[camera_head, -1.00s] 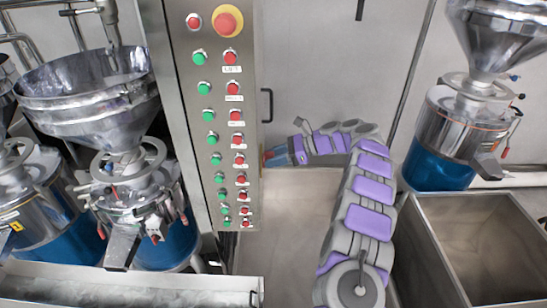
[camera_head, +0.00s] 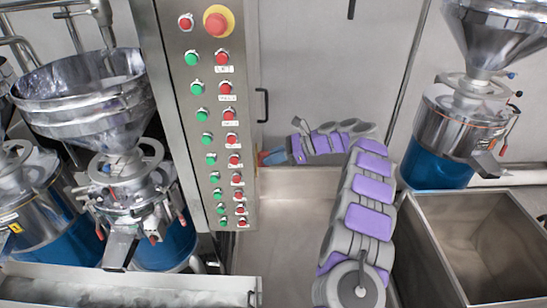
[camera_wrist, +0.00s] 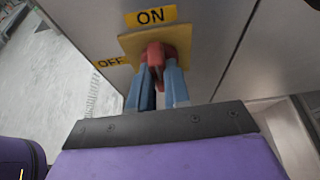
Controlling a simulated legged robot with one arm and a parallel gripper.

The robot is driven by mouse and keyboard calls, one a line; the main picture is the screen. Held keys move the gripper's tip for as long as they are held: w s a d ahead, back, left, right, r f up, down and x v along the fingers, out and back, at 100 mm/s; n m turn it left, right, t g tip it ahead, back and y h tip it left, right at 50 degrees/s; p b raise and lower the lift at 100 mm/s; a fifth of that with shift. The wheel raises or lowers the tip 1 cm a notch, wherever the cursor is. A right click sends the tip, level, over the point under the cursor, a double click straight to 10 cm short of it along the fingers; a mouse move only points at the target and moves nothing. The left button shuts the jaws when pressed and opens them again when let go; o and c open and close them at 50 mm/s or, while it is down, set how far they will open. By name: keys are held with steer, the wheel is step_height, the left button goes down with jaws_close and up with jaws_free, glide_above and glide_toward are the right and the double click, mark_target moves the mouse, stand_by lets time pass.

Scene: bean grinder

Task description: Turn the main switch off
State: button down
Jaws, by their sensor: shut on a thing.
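The main switch is a red handle (camera_wrist: 155,54) on a yellow plate (camera_wrist: 130,46) on the side of the control cabinet. A yellow ON label (camera_wrist: 150,16) is above it and a yellow OFF label (camera_wrist: 110,62) is to its left. My gripper (camera_wrist: 155,84) has its blue fingers on both sides of the handle and is shut on it. The handle looks roughly upright, but the fingers hide its lower part. In the head view my gripper (camera_head: 272,157) is at the right side of the cabinet (camera_head: 245,130); the switch is hidden there.
The cabinet front has a red emergency button (camera_head: 217,24) and rows of green and red buttons. A black door handle (camera_head: 263,105) sticks out above my gripper. Grinders stand left (camera_head: 130,190) and right (camera_head: 455,125). A metal bin (camera_head: 480,240) is at the lower right.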

steer(key=shift+a, duration=0.15)
steer(key=n+t+y+b, duration=0.1)
steer(key=n+b, duration=0.3)
steer(key=b, duration=0.4)
steer(key=s+f+n+t+y+b, duration=0.1)
steer(key=n+t+b, duration=0.2)
steer(key=b, duration=0.5)
steer(key=n+t+y+b, duration=0.1)
steer(key=n+t+b, duration=0.1)
steer(key=n+b, duration=0.4)
steer(key=shift+s+f+t+b, duration=0.3)
steer(key=shift+f+t+b, duration=0.1)
steer(key=shift+b, duration=0.9)
steer(key=shift+a+n, duration=0.1)
steer(key=shift+n, duration=0.2)
